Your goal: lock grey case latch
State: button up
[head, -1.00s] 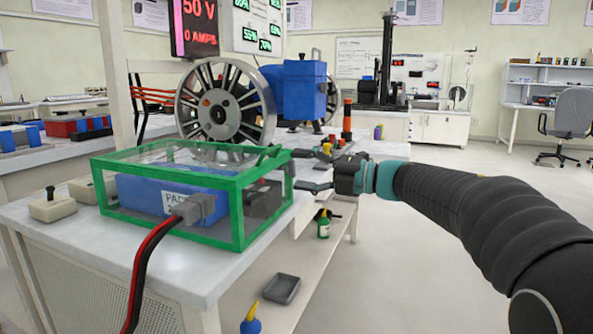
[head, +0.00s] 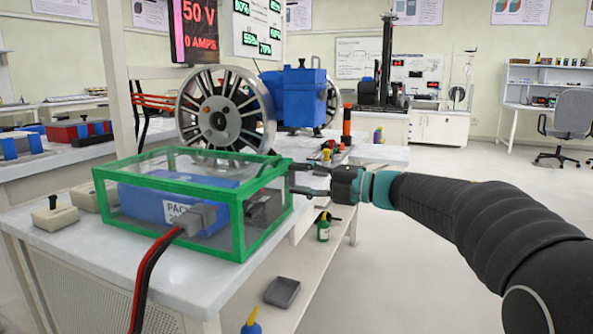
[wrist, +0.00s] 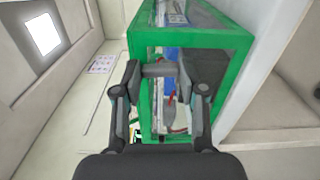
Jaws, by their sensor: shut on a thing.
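The case is a clear box with a green frame (head: 232,196), standing on the near end of the white bench in the head view. It encloses a blue pack (head: 150,203). In the wrist view the green frame (wrist: 228,80) lies just ahead of my gripper. A short grey bar, seemingly the latch (wrist: 160,70), spans the space between my fingertips at the case's end. My gripper (head: 291,179) is at the right end of the case, its fingers apart and shut on this bar. In the head view the latch is too small to make out clearly.
A grey plug with red and black cables (head: 192,220) enters the case's near side. Small beige switch boxes (head: 55,216) stand to its left. A spoked wheel (head: 222,118) and blue motor stand behind. The floor at the right is open.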

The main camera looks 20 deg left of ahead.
jog(key=shift+m, duration=0.4)
jog(key=o, duration=1.1)
jog(key=shift+o, duration=0.2)
jog(key=shift+d, duration=0.1)
jog(key=d, duration=1.1)
jog(key=shift+s+d, duration=0.4)
jog(key=shift+s, duration=0.05)
